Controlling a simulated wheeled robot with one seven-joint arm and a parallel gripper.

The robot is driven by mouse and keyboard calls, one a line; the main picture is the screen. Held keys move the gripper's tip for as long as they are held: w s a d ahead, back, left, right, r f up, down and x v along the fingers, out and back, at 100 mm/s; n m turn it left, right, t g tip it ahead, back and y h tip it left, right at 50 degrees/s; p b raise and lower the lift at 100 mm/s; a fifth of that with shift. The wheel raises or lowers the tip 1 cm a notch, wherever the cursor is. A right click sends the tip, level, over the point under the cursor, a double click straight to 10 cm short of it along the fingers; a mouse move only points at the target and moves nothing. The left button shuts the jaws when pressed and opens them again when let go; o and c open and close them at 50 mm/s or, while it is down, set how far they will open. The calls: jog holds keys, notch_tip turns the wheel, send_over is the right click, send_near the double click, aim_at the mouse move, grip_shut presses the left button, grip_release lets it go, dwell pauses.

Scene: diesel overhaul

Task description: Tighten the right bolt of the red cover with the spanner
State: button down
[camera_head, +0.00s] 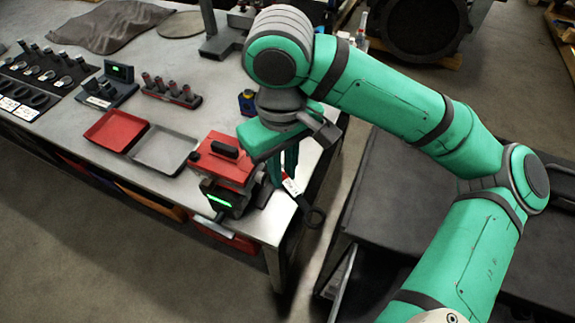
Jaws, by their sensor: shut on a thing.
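The red cover (215,163) with a black handle sits on a dark unit at the front right corner of the grey bench. My gripper (282,172) points down just right of the cover, shut on the spanner (313,215). The spanner's dark ring end sticks out to the lower right, past the bench edge. A white patch shows at the gripper end of its shaft. The spanner's other end is hidden by the gripper and the unit. The right bolt is hidden, so I cannot tell whether the spanner touches it.
Left of the unit lie a grey tray (164,151) and a red tray (113,131). A small blue item (247,103) stands behind the cover. A dark bench (393,205) stands right across a narrow gap. A holder with several pegs (171,93) stands farther back.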

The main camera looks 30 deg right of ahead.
jog(key=shift+a+m, duration=0.7)
jog(key=shift+m, duration=0.1)
jog(key=a+m, duration=0.2)
jog(key=shift+w+a+m, duration=0.1)
jog(key=shift+m, duration=0.2)
jog(key=d+n, duration=0.1)
jog(key=d+r+n, duration=0.1)
jog(key=shift+d+r+n, duration=0.15)
jog(key=shift+r+n, duration=0.15)
jog(key=shift+d, duration=0.1)
dwell(0.3)
